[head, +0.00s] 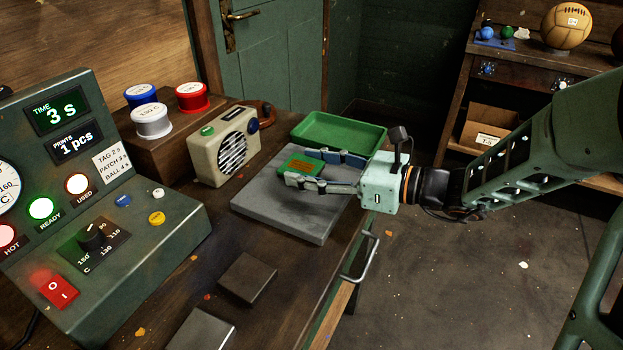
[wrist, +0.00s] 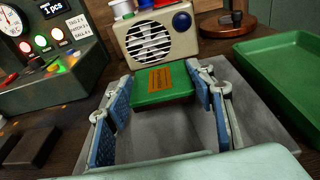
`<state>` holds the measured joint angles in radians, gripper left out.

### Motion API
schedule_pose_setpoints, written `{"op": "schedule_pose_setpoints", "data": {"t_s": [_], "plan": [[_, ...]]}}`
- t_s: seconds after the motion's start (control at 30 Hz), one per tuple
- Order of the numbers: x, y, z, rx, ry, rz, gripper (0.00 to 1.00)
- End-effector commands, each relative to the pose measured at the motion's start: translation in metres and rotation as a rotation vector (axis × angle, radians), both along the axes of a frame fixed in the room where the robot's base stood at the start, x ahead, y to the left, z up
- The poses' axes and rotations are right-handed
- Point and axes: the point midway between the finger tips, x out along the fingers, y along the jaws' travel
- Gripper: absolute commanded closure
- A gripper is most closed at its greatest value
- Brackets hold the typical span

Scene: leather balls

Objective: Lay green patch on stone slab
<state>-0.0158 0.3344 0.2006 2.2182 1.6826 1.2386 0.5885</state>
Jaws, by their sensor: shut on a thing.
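The green patch (head: 301,167), with an orange marking on top, is between the fingertips of my gripper (head: 298,168). In the wrist view the patch (wrist: 164,92) spans the gap between the blue-padded fingers (wrist: 160,88), which are shut on its sides. It is over the grey stone slab (head: 275,210), roughly flat; I cannot tell whether its underside touches the slab. The slab's bare surface (wrist: 165,135) shows below the patch in the wrist view.
A green tray (head: 340,128) stands behind the slab. A beige radio-like box (head: 223,145) stands left of it. A control panel (head: 110,200) fills the left side. Dark blocks (head: 247,278) lie in front. Spools (head: 150,120) sit on a wooden box.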

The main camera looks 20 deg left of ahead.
Motion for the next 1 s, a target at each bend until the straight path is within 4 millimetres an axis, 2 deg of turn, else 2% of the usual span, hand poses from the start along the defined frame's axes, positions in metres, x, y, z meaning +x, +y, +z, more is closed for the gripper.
{"op": "schedule_pose_setpoints", "data": {"t_s": [0.03, 0.13, 0.57, 0.6, 0.73, 1.0], "plan": [[-0.002, 0.001, -0.013, 0.0, 0.0, 0.0, 0.74], [-0.004, 0.002, -0.021, 0.0, -0.001, 0.0, 0.74], [-0.004, 0.002, -0.024, 0.0, 0.0, -0.001, 0.74], [-0.004, 0.003, -0.024, 0.0, 0.0, -0.001, 0.49], [-0.004, 0.002, -0.023, 0.0, 0.0, -0.001, 0.35], [-0.004, 0.002, -0.023, 0.0, 0.0, -0.001, 0.33]]}}
